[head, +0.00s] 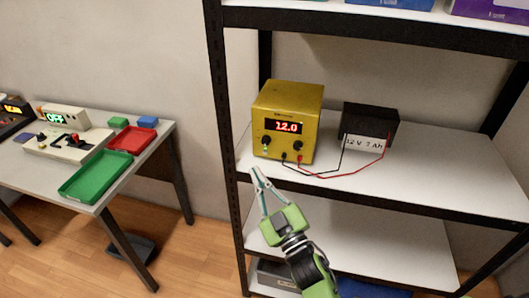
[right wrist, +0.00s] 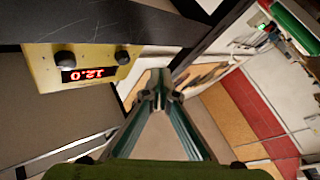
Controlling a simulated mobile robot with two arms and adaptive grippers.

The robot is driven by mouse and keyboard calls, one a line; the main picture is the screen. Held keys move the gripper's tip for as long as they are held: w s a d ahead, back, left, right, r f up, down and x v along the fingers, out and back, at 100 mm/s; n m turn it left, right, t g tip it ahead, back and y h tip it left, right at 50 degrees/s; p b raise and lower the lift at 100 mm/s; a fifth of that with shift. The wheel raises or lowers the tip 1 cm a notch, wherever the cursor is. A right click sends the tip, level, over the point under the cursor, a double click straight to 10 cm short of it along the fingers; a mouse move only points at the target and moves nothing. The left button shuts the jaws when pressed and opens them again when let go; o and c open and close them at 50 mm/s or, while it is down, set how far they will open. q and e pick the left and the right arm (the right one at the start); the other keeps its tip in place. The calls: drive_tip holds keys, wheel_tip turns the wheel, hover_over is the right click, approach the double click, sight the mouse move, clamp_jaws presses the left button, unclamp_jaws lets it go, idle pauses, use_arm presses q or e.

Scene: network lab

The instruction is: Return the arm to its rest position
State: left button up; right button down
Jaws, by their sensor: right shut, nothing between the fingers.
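My right gripper (head: 257,177) is green with slim grey fingers and stands in front of the shelf unit's left side, at the height of the middle shelf. Its fingers are shut with nothing between them. It also shows in the right wrist view (right wrist: 160,90), with its fingertips together. The fingertips are just below and left of the yellow power supply (head: 288,120), which reads 12.0; I cannot tell the exact gap to the shelf edge. My left gripper is not in view.
A black battery (head: 368,127) stands right of the power supply, joined to it by a red and a black wire. The middle shelf (head: 440,165) has a dark front edge. A table at left holds a green tray (head: 97,176) and a red tray (head: 132,139).

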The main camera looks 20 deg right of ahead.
drive_tip(key=shift+s+a, duration=0.25)
drive_tip(key=shift+s, duration=0.1)
drive_tip(key=shift+f, duration=0.1)
wheel_tip(320, 180, down, 23)
drive_tip(key=s+m+g+h, duration=0.1)
drive_tip(key=s+m+g, duration=0.1)
drive_tip(key=g, duration=0.3)
drive_tip(key=s+f+m+g, duration=0.15)
drive_tip(key=s+f, duration=0.25)
drive_tip(key=f, duration=0.4)
drive_tip(key=s+f+g, duration=0.3)
drive_tip(key=s+f, duration=0.2)
drive_tip(key=f, duration=0.4)
drive_tip(key=s+d+f+g, duration=0.2)
drive_tip(key=s+f, duration=0.5)
drive_tip(key=s, duration=0.4)
drive_tip(key=s+d+f+m+g+h, duration=0.1)
drive_tip(key=s+f+g, duration=0.4)
drive_tip(key=s, duration=0.7)
drive_tip(key=s+d+f+g+h, duration=0.1)
drive_tip(key=s+d+f+g, duration=0.2)
drive_tip(key=s+f, duration=0.6)
drive_tip(key=s+d, duration=0.1)
drive_tip(key=s, duration=0.2)
drive_tip(key=shift+f, duration=0.35)
drive_tip(key=shift+d, duration=0.1)
